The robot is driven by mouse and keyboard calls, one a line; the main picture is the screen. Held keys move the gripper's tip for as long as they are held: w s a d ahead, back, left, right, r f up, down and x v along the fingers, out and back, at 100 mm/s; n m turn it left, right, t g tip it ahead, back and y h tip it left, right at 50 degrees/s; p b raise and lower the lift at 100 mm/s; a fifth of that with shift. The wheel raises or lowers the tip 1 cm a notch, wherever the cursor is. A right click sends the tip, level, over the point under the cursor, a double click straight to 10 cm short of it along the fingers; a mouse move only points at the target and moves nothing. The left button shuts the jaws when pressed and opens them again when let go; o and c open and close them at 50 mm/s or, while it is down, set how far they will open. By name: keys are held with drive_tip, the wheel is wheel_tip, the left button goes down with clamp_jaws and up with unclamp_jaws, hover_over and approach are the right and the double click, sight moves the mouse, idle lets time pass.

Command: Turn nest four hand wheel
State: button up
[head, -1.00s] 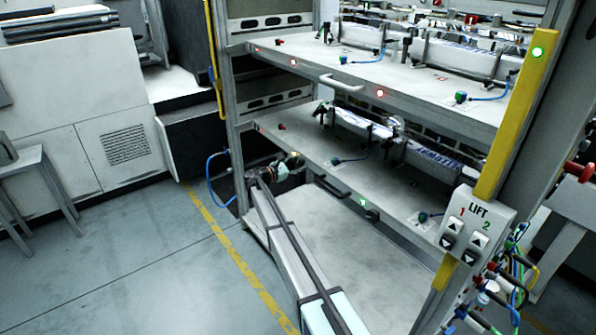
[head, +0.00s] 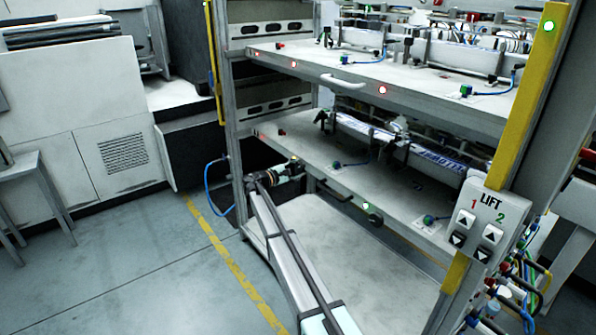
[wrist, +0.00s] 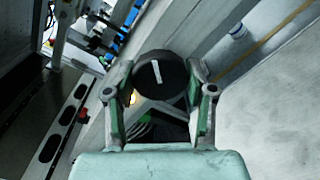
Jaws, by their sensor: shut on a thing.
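A round black hand wheel (wrist: 161,77) with a white mark on its face sits between my two fingers in the wrist view. My gripper (wrist: 162,88) is closed around it, one finger on each side. In the head view my gripper (head: 297,167) is at the front edge of the lower shelf (head: 312,150), near its left end. Another dark round wheel (head: 375,218) shows farther right under the same edge, beside a green light (head: 366,206).
The upper shelf (head: 350,75) with red lights overhangs the lower one. A dark handle (head: 333,190) is on the lower shelf's front, right of my gripper. A blue hose (head: 208,190) hangs at left. A lift control box (head: 478,222) is on the right post.

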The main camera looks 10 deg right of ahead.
drive_tip(key=shift+d+r, duration=0.1)
drive_tip(key=o, duration=1.2)
drive_tip(key=shift+d, duration=0.1)
drive_tip(key=shift+c, duration=0.2)
drive_tip(key=v, duration=1.2)
